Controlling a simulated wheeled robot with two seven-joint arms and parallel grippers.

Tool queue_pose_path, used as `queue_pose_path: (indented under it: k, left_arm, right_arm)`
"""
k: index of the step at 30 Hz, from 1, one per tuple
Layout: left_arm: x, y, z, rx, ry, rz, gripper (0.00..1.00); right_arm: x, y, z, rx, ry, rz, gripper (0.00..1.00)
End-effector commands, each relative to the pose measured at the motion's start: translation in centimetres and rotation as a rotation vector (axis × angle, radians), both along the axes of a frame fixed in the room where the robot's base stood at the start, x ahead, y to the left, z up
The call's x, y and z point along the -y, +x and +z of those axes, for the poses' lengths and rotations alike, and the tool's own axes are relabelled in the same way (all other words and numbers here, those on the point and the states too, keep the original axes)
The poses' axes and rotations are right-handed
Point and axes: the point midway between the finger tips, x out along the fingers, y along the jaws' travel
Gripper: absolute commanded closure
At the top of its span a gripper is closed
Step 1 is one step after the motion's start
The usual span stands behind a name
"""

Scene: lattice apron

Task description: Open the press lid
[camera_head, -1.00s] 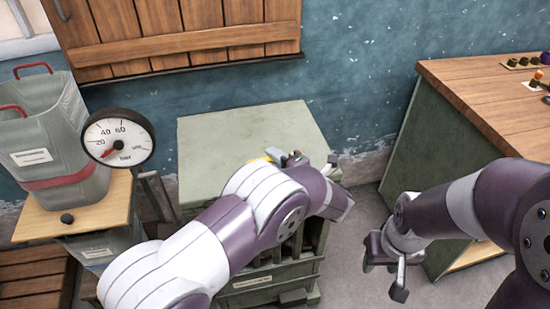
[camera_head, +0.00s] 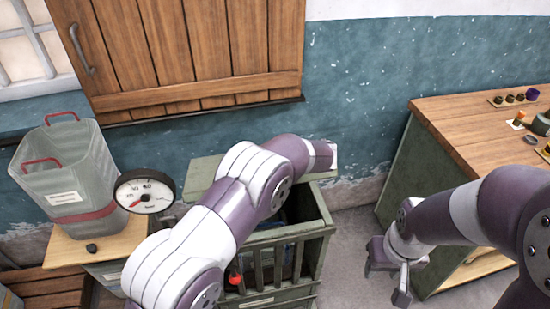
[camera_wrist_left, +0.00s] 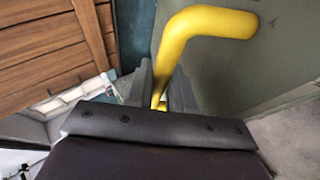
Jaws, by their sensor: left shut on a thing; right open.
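The press is a green slatted crate-like box (camera_head: 322,225) in the middle of the head view. Its flat green lid (camera_head: 205,168) is raised, and part of the open inside shows. My left arm crosses in front and hides much of both. In the left wrist view the yellow handle (camera_wrist_left: 205,24) stands on the grey-green lid (camera_wrist_left: 255,75). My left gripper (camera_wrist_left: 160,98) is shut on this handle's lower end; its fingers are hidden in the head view. My right gripper (camera_head: 385,278) is open and empty, low and to the right of the press.
A round gauge (camera_head: 146,192) stands left of the press, beside a grey bin with red handles (camera_head: 62,170) on a small wooden-topped stand. A wooden workbench (camera_head: 480,125) with small parts is at the right. A shuttered window (camera_head: 185,50) is behind. Floor shows between press and bench.

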Motion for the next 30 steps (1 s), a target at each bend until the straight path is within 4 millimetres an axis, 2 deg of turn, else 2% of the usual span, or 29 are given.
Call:
queue_pose_path:
  k: [1, 6, 12, 23, 24, 26, 30]
  left_arm:
    - [-0.3, 0.6, 1.9, -0.016, -0.008, 0.003, 1.0]
    - [-0.6, 1.8, 2.7, -0.075, -0.025, 0.001, 1.0]
    - [-0.8, 2.4, 2.8, -0.106, -0.036, 0.0, 1.0]
    - [-0.8, 2.5, 2.7, -0.111, -0.036, 0.0, 1.0]
    - [-0.8, 2.5, 2.7, -0.111, -0.036, 0.0, 0.75]
    - [-0.8, 2.5, 2.7, -0.111, -0.036, 0.0, 0.58]
    - [-0.8, 2.5, 2.7, -0.11, -0.036, 0.0, 0.58]
  right_arm:
    - [0.0, 0.0, 2.2, 0.0, 0.0, 0.0, 0.57]
    - [0.0, 0.0, 4.3, 0.0, 0.0, 0.0, 0.57]
    - [0.0, 0.0, 5.1, -0.001, 0.0, 0.0, 0.57]
    - [0.0, 0.0, 5.0, -0.001, 0.0, 0.0, 0.57]
    - [0.0, 0.0, 5.0, -0.001, 0.0, 0.0, 0.57]
    - [0.0, 0.0, 5.0, -0.001, 0.0, 0.0, 0.57]
    - [0.0, 0.0, 5.0, -0.001, 0.0, 0.0, 0.57]
